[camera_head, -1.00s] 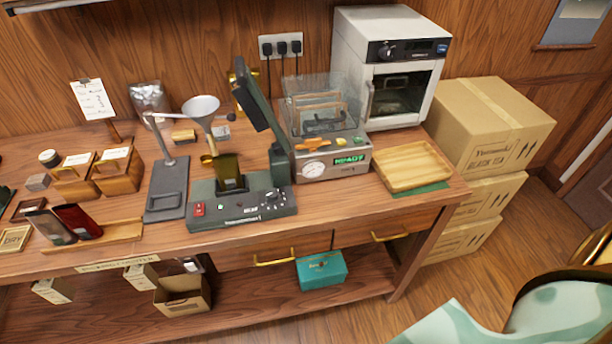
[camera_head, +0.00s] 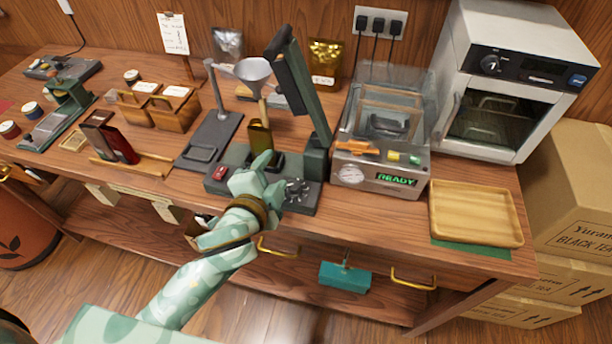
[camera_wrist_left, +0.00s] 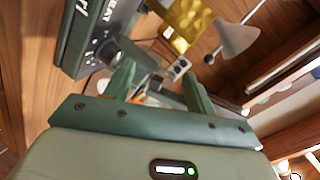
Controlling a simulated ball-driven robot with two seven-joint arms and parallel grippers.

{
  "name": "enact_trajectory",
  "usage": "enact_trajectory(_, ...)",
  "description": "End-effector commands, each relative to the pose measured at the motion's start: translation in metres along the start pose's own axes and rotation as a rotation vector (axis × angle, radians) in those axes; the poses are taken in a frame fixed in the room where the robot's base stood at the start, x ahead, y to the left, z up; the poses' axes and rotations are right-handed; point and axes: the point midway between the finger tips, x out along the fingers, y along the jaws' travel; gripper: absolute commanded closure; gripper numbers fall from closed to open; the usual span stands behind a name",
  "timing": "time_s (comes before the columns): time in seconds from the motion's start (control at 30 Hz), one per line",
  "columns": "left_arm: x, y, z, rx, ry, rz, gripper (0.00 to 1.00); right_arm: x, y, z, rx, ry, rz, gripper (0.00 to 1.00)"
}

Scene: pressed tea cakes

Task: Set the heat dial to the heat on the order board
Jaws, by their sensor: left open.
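The dark green heat press (camera_head: 228,160) stands on the workbench with its upper arm (camera_head: 293,85) raised. The dark heat dial (camera_head: 296,190) is at the right of its front panel. Its setting is too small to read. My left gripper (camera_head: 264,164) is open over the press front, just left of the dial, with no visible contact. In the left wrist view my open fingers (camera_wrist_left: 157,92) hold nothing, and a panel (camera_wrist_left: 95,38) lettered "HEAT" shows at upper left. The order board (camera_head: 173,33) stands at the back; its writing is unreadable. My right gripper is not visible.
A brassy container (camera_head: 260,137) sits on the press behind my gripper. A funnel stand (camera_head: 212,130) is to its left. The sealer (camera_head: 385,180), showing "READY", is close on the right, beside a wooden tray (camera_head: 474,212).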

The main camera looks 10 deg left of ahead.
Motion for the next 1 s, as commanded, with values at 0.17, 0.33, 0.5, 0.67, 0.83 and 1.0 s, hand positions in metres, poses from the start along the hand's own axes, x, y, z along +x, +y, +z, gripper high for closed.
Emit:
enact_trajectory(0.17,0.008,-0.045,-0.086,0.193,0.288,-0.181,0.44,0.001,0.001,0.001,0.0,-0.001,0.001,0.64)
enact_trajectory(0.33,-0.015,-0.073,-0.19,0.53,0.68,-0.419,0.44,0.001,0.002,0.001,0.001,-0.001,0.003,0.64)
enact_trajectory(0.5,-0.06,-0.045,-0.255,1.109,1.168,-0.671,0.44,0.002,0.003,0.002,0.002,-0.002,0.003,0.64)
enact_trajectory(0.67,-0.056,-0.002,-0.207,1.75,1.55,-0.703,0.44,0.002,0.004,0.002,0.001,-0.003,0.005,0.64)
enact_trajectory(0.83,-0.016,-0.018,-0.092,2.304,1.79,-0.432,0.44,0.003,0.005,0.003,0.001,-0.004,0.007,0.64)
enact_trajectory(1.0,0.001,-0.056,-0.018,-2.52,-1.856,0.15,0.44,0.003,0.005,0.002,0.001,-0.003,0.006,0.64)
